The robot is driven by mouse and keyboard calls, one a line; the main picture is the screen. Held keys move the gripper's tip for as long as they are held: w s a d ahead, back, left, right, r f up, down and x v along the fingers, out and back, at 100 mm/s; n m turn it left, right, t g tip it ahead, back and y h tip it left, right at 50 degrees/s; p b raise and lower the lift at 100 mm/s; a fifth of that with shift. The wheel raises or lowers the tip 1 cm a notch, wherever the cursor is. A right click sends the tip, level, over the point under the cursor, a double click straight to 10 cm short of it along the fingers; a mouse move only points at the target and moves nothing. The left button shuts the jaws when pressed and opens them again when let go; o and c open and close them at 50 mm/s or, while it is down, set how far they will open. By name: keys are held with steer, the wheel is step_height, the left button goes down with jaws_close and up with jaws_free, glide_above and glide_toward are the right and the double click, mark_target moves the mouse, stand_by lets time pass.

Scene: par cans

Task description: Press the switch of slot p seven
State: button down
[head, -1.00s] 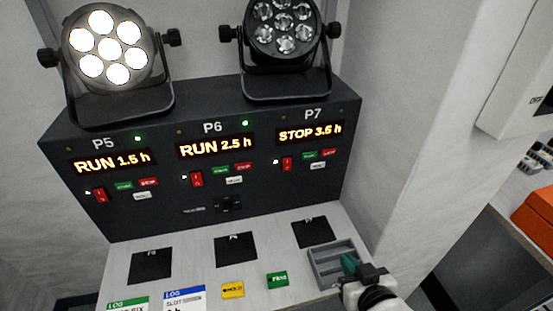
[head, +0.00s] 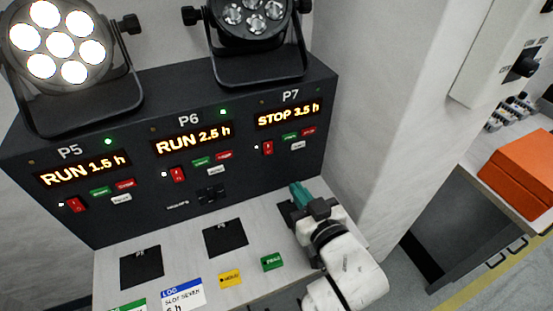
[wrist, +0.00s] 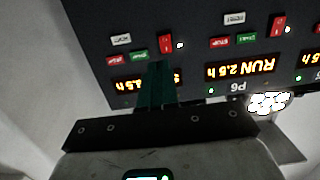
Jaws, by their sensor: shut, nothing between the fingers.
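Slot P7 is at the right end of the dark panel (head: 120,205). Its display (head: 289,114) reads STOP 3.5 h. Its red rocker switch (head: 268,148) sits below the display, with a small white light beside it. A green and a red button are to its right. My gripper (head: 297,190) is shut and empty, its teal fingers low in front of the panel below P7, apart from the switch in the head view. In the upside-down wrist view the fingers (wrist: 157,72) cover part of the P7 display, and the P7 switch (wrist: 166,43) shows just beyond the tips.
P5 and P6 displays read RUN. One lit lamp (head: 58,42) and one unlit lamp (head: 248,18) stand on the panel. Cards and black squares lie on the white shelf (head: 195,262). A white pillar (head: 385,120) rises right of the panel; an orange box (head: 520,165) is farther right.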

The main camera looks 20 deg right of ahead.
mark_target(268, 148)
steer(key=w+f+p, duration=0.1)
steer(key=w, duration=1.1)
steer(key=shift+f, duration=0.35)
steer(key=shift+w+f, duration=0.1)
steer(key=shift+w+b, duration=0.15)
steer(key=shift+b, duration=0.65)
